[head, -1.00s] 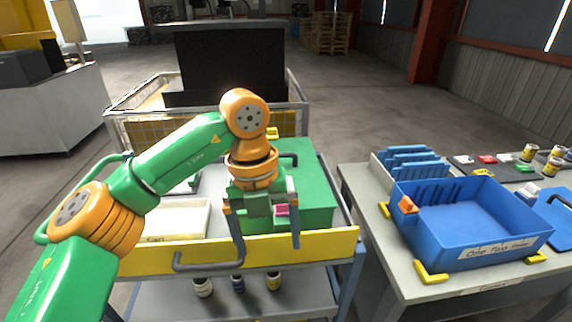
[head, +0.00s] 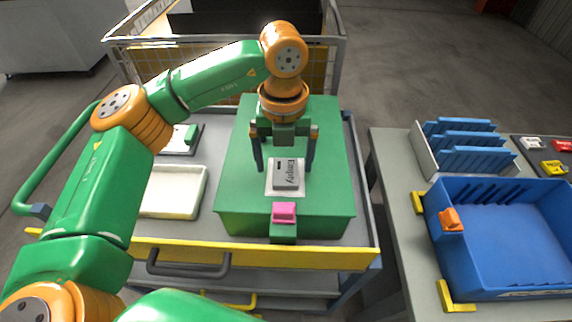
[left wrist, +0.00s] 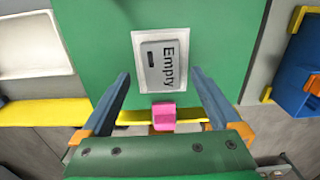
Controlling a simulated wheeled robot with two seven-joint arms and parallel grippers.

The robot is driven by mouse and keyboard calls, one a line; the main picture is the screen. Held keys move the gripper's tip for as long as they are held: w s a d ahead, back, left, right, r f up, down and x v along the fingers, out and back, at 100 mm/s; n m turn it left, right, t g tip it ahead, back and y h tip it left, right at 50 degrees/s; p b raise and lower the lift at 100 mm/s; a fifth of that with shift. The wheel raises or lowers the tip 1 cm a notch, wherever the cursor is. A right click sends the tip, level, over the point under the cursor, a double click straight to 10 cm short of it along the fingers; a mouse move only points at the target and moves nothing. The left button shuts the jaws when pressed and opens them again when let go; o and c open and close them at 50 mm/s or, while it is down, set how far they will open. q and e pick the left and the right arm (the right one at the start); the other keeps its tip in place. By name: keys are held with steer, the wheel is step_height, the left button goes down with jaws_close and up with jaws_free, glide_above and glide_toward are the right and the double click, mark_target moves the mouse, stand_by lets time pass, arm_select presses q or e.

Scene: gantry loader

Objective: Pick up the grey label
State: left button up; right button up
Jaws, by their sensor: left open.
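The grey label (head: 286,174), marked "Empty", lies on a white backing on top of the green box (head: 235,190), which stands on the cart. It also shows in the left wrist view (left wrist: 164,64), text turned sideways. My left gripper (head: 284,168) is open and empty, its two fingers pointing down above the green box, one on each side of the label's far part. In the left wrist view the open fingers (left wrist: 162,78) point toward the label, and the label is between and beyond the tips. I cannot tell the exact height gap. My right gripper is not in view.
A pink block (head: 284,212) sits on the green box's front edge. A cream tray (head: 174,192) lies to the left on the cart. The cart's yellow front rail (head: 200,254) has a dark handle. A blue bin (head: 505,245) and blue rack (head: 462,145) stand on the right table.

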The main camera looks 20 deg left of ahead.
arm_select(q)
steer(key=shift+w+f, duration=0.2)
steer(key=shift+f, duration=0.3)
steer(key=shift+w+f, duration=0.15)
steer(key=shift+f, duration=0.3)
steer(key=shift+w+f, duration=0.1)
steer(key=shift+w, duration=0.05)
steer(key=shift+s, duration=0.2)
steer(key=c, duration=1.4)
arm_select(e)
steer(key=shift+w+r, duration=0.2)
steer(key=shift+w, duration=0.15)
arm_select(q)
steer(key=shift+c, duration=0.2)
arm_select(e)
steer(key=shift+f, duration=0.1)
